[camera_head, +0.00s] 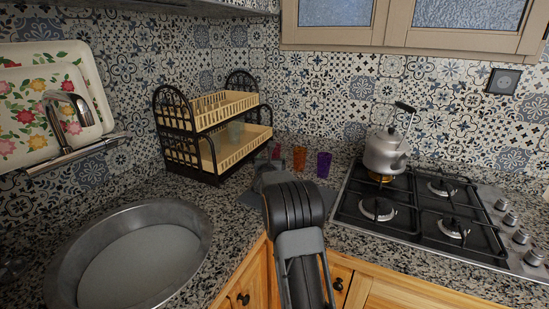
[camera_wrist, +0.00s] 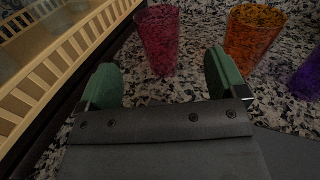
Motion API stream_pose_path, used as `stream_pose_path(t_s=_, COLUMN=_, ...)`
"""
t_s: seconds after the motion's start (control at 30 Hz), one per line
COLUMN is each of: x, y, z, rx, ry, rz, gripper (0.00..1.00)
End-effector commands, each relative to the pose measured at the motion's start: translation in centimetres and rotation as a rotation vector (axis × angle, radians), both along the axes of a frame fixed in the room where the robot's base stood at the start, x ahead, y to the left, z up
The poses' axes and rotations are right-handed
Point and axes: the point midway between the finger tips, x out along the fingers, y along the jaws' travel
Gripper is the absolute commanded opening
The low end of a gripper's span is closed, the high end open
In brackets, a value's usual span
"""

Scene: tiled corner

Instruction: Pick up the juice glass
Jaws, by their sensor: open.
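Three speckled glasses stand upright in a row on the counter: a red-pink one (camera_head: 276,152) (camera_wrist: 158,40), an orange one (camera_head: 299,158) (camera_wrist: 252,38) and a purple one (camera_head: 323,164) (camera_wrist: 309,75). I cannot tell which one the task calls the juice glass. My gripper (camera_wrist: 158,66) is open, with green fingertips spread apart. In the wrist view the red-pink glass is straight ahead, between and beyond the fingertips. The orange glass is just right of the right finger. In the head view my arm hides the fingers.
A two-tier dish rack (camera_head: 235,147) (camera_wrist: 60,62) stands close on the left, with a pale glass (camera_head: 235,131) inside. A gas hob (camera_head: 425,208) with a kettle (camera_head: 385,152) is to the right. A round sink (camera_head: 135,255) lies at front left. The tiled wall is behind.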

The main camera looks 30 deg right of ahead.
Motion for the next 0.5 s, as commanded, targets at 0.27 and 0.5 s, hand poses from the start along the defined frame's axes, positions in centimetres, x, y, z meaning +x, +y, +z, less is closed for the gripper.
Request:
stream_pose_path(t_s=0.27, x=2.8, y=-2.5, z=0.1, rx=-0.001, ry=0.002, rz=0.001, gripper=0.91)
stream_pose_path(t_s=0.5, x=3.6, y=-3.1, z=0.1, rx=-0.001, ry=0.002, rz=0.002, gripper=0.91)
